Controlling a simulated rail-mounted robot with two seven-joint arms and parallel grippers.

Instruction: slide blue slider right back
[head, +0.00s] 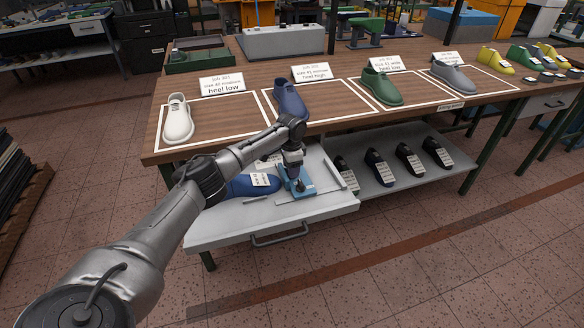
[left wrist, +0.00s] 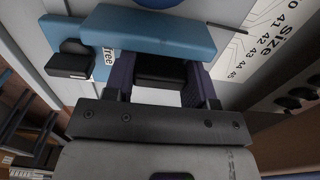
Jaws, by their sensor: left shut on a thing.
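The blue slider (head: 304,184) stands on the grey pulled-out drawer (head: 230,228) below the table's front edge. In the left wrist view the slider (left wrist: 150,32) is a broad blue bar with a dark block below it. My left gripper (head: 294,166) reaches down over the slider from above. In the left wrist view its fingers (left wrist: 160,84) are on either side of the dark block, shut on the slider. A blue shoe last (head: 240,187) with a white label lies left of the slider. The printed size scale (left wrist: 275,40) shows in the left wrist view. My right gripper is out of view.
The table top (head: 225,127) above holds a white last (head: 178,122), a dark blue last (head: 289,101), a green last (head: 381,86) and a grey last (head: 452,77) in white-outlined bays. Several dark lasts stand on the lower shelf (head: 400,178). Open floor lies in front.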

